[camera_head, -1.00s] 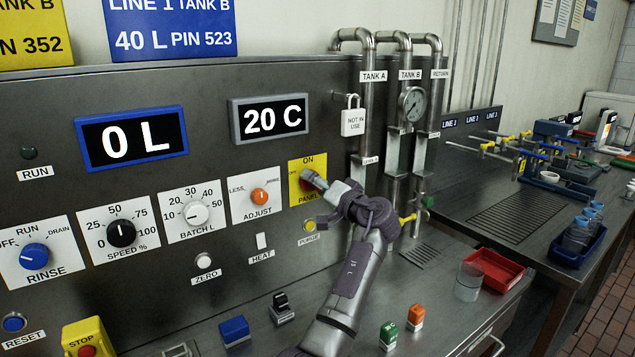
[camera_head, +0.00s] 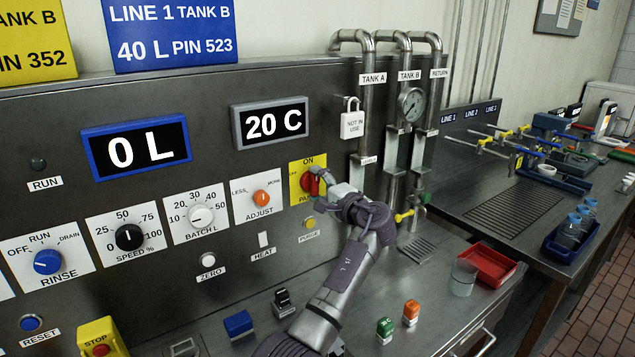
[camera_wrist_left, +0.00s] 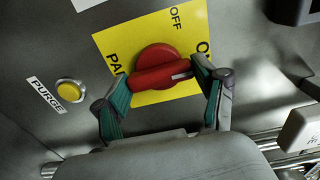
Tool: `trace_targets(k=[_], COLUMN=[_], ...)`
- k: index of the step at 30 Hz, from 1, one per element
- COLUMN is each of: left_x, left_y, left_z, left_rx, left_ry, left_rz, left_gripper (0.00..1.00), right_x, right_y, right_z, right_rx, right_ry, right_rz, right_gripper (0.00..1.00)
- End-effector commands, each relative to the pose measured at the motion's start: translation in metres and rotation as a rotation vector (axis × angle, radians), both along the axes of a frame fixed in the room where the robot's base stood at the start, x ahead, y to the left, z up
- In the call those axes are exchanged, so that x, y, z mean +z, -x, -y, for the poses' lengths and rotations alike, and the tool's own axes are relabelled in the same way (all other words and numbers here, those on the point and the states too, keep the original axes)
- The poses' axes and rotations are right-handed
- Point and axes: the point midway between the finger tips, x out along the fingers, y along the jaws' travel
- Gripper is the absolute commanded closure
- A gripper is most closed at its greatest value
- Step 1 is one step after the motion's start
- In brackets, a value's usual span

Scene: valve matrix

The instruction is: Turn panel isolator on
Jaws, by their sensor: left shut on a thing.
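The panel isolator is a red knob (camera_head: 307,183) on a yellow plate (camera_head: 296,198) marked ON at the top and OFF at the left. My left gripper (camera_head: 321,184) reaches it from the right and hides part of it. In the left wrist view the red knob (camera_wrist_left: 155,64) sits between the two fingers of the left gripper (camera_wrist_left: 164,80), which is shut on its grip bar. There the bar's white mark points right, towards the partly hidden ON label; OFF is at the top of that view. My right gripper is not in view.
A yellow purge button (camera_head: 310,223) is just below the plate. A padlock tag (camera_head: 353,125) and pipes (camera_head: 368,100) stand to the right. Small blocks, a red tray (camera_head: 488,262) and a clear cup (camera_head: 463,278) are on the counter below.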

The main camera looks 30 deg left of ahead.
Motion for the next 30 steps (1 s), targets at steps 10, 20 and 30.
trace_targets(k=[10, 20, 30], left_x=[0.0027, 0.0024, 0.0007], left_y=[-0.0008, -0.0007, -0.0002], left_z=[0.0003, 0.0002, 0.0002], left_rx=[-0.004, -0.003, -0.001], left_ry=[-0.016, -0.015, -0.012], left_rz=[-0.023, -0.023, -0.023], left_gripper=[0.64, 0.13, 0.04], right_x=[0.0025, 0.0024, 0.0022], right_y=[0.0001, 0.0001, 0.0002], right_z=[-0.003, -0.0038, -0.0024], right_rx=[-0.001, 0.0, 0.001], right_ry=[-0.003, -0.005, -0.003], right_rz=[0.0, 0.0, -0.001], right_gripper=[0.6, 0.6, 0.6])
